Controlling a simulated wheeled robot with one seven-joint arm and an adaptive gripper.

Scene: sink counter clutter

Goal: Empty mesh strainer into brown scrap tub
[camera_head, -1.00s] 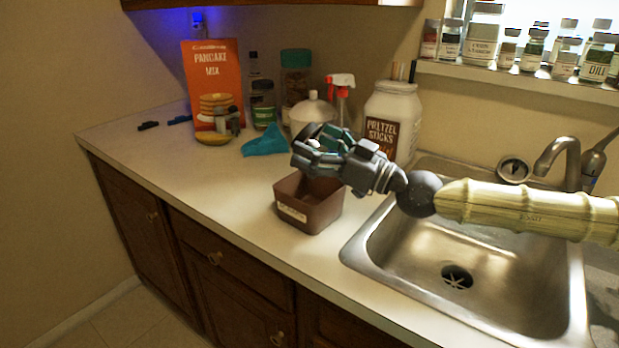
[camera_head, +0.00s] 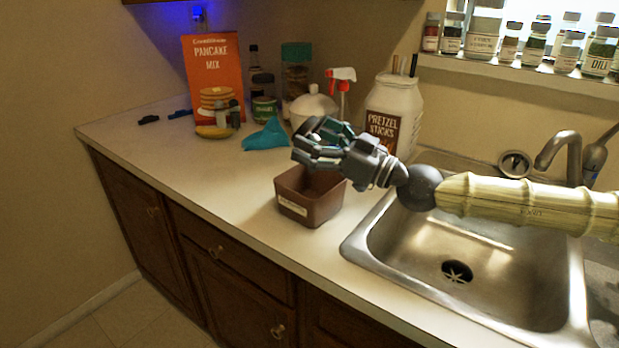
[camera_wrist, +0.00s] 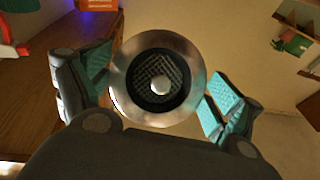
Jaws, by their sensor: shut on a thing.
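My gripper (camera_head: 322,147) is over the back part of the brown scrap tub (camera_head: 310,212), a square open box with a pale label on its front. In the wrist view, the mesh strainer (camera_wrist: 134,103) shows between the fingers of my gripper (camera_wrist: 160,77), which is shut on it. It is round, with a shiny metal rim, dark mesh and a pale centre knob. I see no clear scraps on the mesh. The strainer is not clearly visible in the head view, and the tub's floor is mostly hidden.
A teal object (camera_head: 266,136), a white lidded pot (camera_head: 312,106), a spray bottle (camera_head: 342,85) and a pretzel jar (camera_head: 392,113) stand behind the tub. The steel sink (camera_head: 375,252) is to its right. Counter left of the tub is clear.

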